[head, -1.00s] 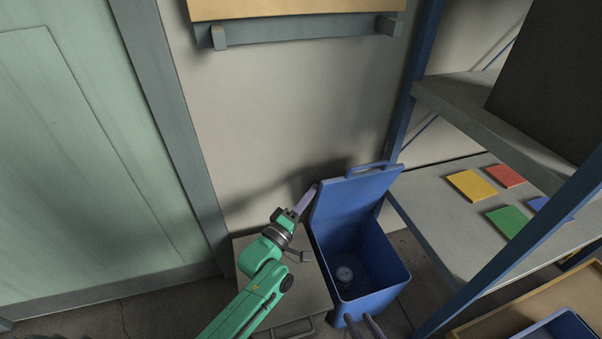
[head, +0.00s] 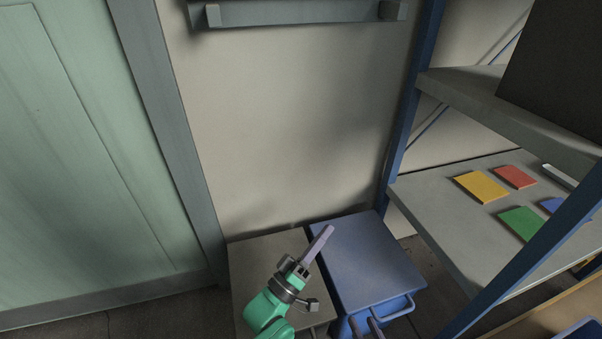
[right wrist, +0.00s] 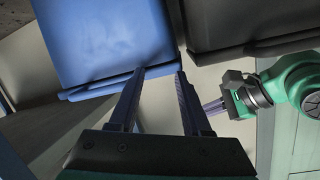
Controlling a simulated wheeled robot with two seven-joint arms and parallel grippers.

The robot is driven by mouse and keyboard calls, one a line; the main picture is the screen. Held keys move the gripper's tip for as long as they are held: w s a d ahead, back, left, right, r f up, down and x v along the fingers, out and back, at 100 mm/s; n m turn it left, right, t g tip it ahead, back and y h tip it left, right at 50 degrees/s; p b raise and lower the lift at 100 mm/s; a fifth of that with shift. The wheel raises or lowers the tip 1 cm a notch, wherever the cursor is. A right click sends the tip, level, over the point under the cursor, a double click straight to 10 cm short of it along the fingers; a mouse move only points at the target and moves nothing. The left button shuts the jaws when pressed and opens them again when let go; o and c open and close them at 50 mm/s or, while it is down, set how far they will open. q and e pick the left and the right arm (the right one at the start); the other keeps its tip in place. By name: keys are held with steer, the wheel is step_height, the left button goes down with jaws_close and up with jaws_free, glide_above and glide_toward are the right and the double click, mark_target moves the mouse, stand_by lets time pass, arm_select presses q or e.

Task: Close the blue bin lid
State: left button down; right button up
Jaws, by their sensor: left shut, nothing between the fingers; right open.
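The blue bin (head: 337,325) stands on the floor beside the shelving.
The shelving's blue post (head: 540,248) and grey shelf (head: 440,210) stand on the right, with several coloured tiles, such as a yellow one (head: 481,186). A wooden tray (head: 545,318) is at lower right.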

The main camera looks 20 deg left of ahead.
arm_select(q)
steer(key=shift+s+d+f, duration=0.1)
steer(key=shift+f, duration=0.05)
arm_select(e)
steer(key=shift+w+r+t, duration=0.3)
steer(key=shift+w+r, duration=0.35)
steer(key=shift+r, duration=0.3)
